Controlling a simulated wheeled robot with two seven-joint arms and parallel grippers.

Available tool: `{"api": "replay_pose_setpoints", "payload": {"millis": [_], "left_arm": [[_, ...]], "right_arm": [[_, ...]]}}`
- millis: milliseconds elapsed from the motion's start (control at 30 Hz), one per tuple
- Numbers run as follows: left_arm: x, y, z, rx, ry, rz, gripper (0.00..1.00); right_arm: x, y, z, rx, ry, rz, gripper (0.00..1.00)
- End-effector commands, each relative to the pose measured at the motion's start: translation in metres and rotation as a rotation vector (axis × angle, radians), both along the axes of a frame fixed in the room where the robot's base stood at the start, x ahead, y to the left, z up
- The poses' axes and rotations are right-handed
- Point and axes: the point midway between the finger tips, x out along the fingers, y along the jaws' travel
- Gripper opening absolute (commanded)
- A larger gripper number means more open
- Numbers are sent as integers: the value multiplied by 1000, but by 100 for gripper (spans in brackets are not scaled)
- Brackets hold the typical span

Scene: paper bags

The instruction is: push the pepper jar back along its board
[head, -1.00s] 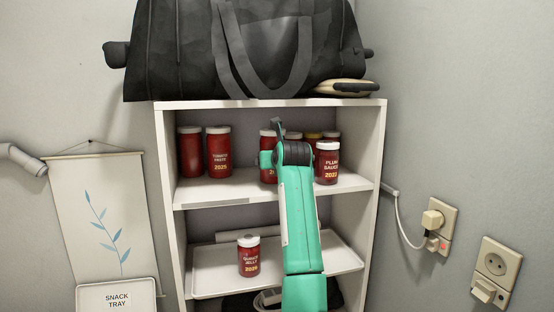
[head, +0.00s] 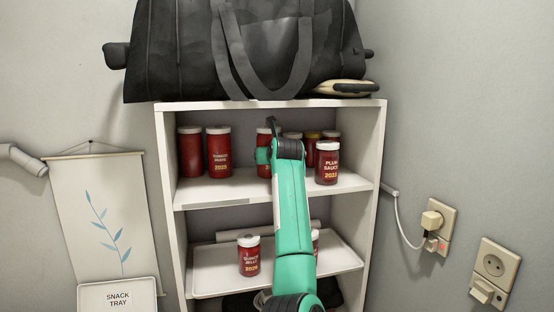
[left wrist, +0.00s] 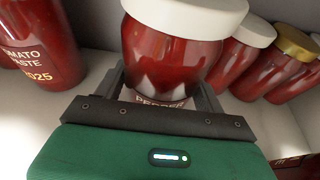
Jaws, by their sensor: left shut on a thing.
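The pepper jar (head: 263,140) is red with a white lid and stands on the upper shelf board (head: 235,190), partly hidden behind my arm. In the left wrist view the pepper jar (left wrist: 170,58) fills the top middle, and its label is mostly covered by the gripper. My left gripper (left wrist: 165,95) is shut on the jar, one finger on each side. In the head view my left gripper (head: 264,156) is at the jar's front, with its fingertips mostly hidden. My right gripper is in neither view.
Two red jars, one a tomato paste jar (head: 219,152), stand left. A plum sauce jar (head: 327,164) stands front right, with several jars behind. A quince jelly jar (head: 249,256) is on the lower tray (head: 215,280). A black bag (head: 170,60) sits on top.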

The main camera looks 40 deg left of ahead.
Motion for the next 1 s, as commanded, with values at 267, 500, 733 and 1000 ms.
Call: {"api": "replay_pose_setpoints", "payload": {"millis": [267,500,733,1000], "left_arm": [[9,12,3,2,-2,1,51],[17,21,2,1,0,1,51],[23,28,2,1,-2,0,51],[23,28,1,1,-2,0,51]], "right_arm": [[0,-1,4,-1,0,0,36],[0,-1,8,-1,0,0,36],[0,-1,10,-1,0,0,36],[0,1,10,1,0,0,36]]}}
